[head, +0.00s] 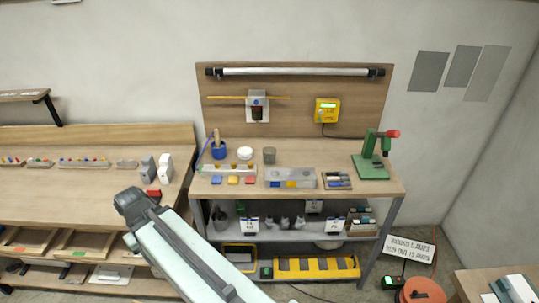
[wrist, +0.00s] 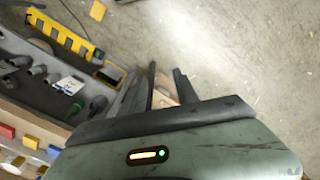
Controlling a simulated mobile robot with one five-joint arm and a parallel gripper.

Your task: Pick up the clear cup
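A small grey, see-through-looking cup (head: 269,155) stands upright on the wooden workbench top (head: 330,152), right of a white round item. I take it to be the clear cup; it does not show in the wrist view. My gripper (wrist: 165,70) has its two dark fingers apart, with nothing held between them. In the head view my arm reaches up and left from the bottom, and its dark end is left of the workbench and in front of the left bench, well apart from the cup. The fingertips are hard to make out there.
Beside the cup are a blue pot (head: 219,152), a white round item (head: 245,153) and a grey box (head: 290,178) in front. A green press (head: 371,160) stands at the right. A yellow strip (head: 317,267) is on the lower shelf. Open floor lies right of the fingers in the wrist view.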

